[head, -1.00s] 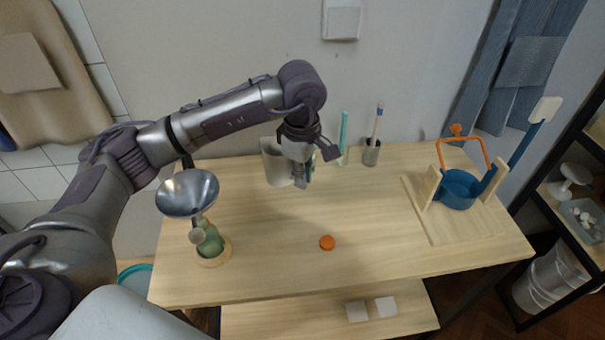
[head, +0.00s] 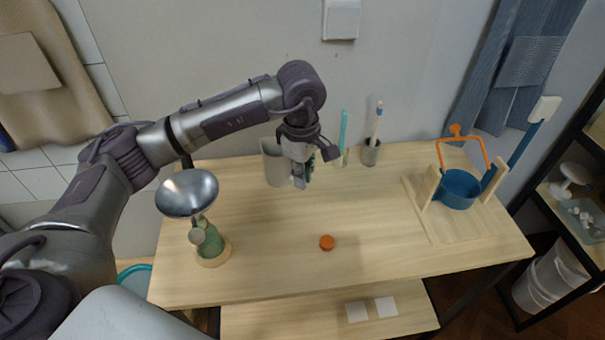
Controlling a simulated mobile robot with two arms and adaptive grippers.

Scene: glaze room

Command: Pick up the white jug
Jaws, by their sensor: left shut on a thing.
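The white jug (head: 273,165) stands upright at the back of the wooden table, near the wall. My left gripper (head: 299,182) is at the jug's right side, fingers pointing down, and is shut on it. The arm and gripper hide the jug's right part and its handle, so the exact grip does not show. I cannot tell whether the jug's base is off the table. My right gripper is not in view.
A metal funnel (head: 187,193) over a green bottle (head: 211,243) stands at the left. An orange disc (head: 327,242) lies mid-table. A brush cup (head: 371,153) is right of my gripper. A blue pot (head: 459,190) with an orange handle stands at the right.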

